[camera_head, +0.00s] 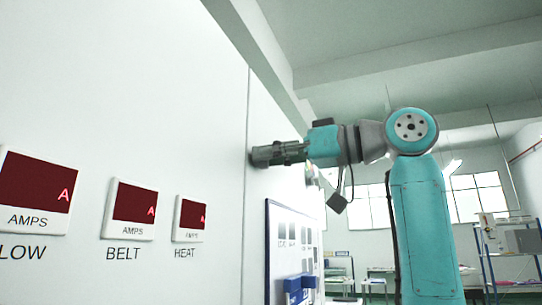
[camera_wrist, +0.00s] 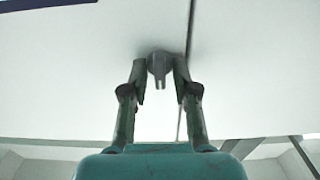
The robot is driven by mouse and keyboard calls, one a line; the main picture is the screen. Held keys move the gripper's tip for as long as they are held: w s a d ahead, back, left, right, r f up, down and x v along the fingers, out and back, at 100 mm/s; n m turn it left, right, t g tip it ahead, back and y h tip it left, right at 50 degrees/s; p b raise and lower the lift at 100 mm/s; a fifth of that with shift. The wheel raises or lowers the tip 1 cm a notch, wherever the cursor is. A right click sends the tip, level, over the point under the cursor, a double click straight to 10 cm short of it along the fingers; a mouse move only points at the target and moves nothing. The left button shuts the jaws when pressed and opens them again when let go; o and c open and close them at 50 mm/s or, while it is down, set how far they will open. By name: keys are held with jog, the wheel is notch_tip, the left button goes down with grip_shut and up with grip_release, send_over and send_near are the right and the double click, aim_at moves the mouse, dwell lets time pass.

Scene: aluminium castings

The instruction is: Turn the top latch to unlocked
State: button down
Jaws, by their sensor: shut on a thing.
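The top latch (camera_wrist: 158,66) is a small grey knob with a forked handle on the white cabinet front, just left of a dark vertical seam in the wrist view. My gripper (camera_wrist: 161,75) has one finger on each side of it and is shut on it. In the head view my gripper (camera_head: 268,155) reaches left to the cabinet face near the seam and hides most of the latch there. The latch's exact angle is hard to tell.
The white cabinet (camera_head: 130,100) fills the left, with red AMPS displays (camera_head: 134,203) on its face. A blue-edged panel (camera_head: 292,245) stands below my gripper. Shelving (camera_head: 510,245) and tables are far back at right.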

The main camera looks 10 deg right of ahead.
jog(key=c, duration=1.2)
grip_release()
jog(key=v, duration=1.2)
